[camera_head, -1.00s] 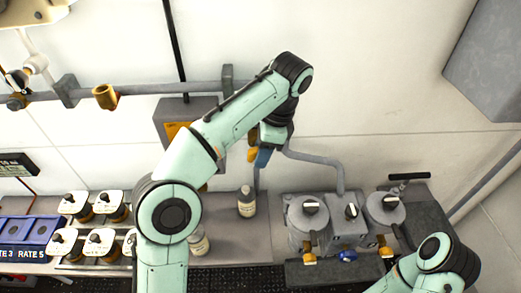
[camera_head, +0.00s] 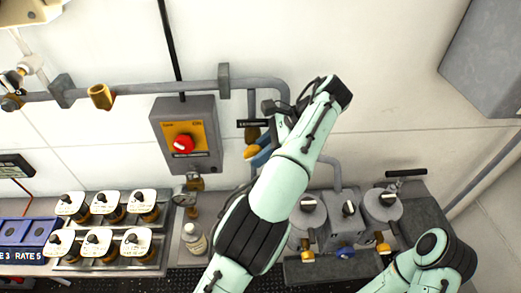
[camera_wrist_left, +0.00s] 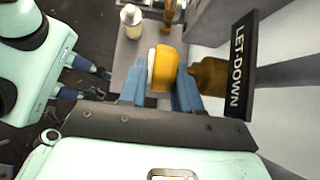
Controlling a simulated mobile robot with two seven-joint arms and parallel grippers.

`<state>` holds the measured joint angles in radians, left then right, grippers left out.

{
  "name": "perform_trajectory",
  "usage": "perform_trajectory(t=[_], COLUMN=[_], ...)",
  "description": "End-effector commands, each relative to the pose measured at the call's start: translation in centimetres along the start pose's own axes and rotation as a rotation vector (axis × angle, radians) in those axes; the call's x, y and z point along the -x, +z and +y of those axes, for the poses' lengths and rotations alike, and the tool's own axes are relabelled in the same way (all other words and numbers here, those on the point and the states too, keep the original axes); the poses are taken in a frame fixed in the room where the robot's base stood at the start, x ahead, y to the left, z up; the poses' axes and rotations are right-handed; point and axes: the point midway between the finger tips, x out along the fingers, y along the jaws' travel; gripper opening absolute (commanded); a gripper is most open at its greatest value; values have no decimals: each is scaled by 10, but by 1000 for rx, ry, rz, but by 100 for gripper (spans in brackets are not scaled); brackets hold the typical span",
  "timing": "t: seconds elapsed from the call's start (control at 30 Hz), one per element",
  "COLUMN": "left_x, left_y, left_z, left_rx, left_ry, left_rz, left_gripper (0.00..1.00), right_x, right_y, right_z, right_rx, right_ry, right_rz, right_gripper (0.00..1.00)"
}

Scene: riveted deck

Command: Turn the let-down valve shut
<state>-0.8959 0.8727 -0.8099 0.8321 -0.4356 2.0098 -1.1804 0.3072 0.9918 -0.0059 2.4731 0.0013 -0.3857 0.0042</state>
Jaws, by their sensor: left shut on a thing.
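The let-down valve's yellow handle (camera_wrist_left: 167,68) sits between the blue fingers of my left gripper (camera_wrist_left: 160,90), which is shut on it. Behind it is the brown valve body (camera_wrist_left: 208,76), beside a black plate (camera_wrist_left: 239,66) reading LET-DOWN. In the head view the handle (camera_head: 251,153) shows just left of my left gripper (camera_head: 262,156), under the small black plate (camera_head: 254,124). My forearm hides part of the pipe there. My right gripper (camera_wrist_left: 103,84) shows at the left of the left wrist view, its fingers apart and empty.
A grey box with a red knob (camera_head: 183,143) hangs left of the valve. Below stand a white bottle (camera_head: 195,238), several dials (camera_head: 105,206) and a blue rack (camera_head: 28,236). Grey canisters (camera_head: 384,207) stand at the right. A grey pipe (camera_head: 150,89) runs along the wall.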

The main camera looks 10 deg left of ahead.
Motion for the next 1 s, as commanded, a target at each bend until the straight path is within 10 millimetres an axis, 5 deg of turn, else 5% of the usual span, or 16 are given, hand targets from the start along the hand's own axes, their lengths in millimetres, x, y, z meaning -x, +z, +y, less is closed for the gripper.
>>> perform_trajectory(t=[1.0], left_x=[-6], left_y=[-8], left_z=[0], left_rx=[-1], left_ry=[3], left_rz=[-456], left_gripper=[2], right_x=[0], right_y=[0], right_z=[0], right_rx=[0], right_ry=[0], right_rz=[0], right_gripper=[76])
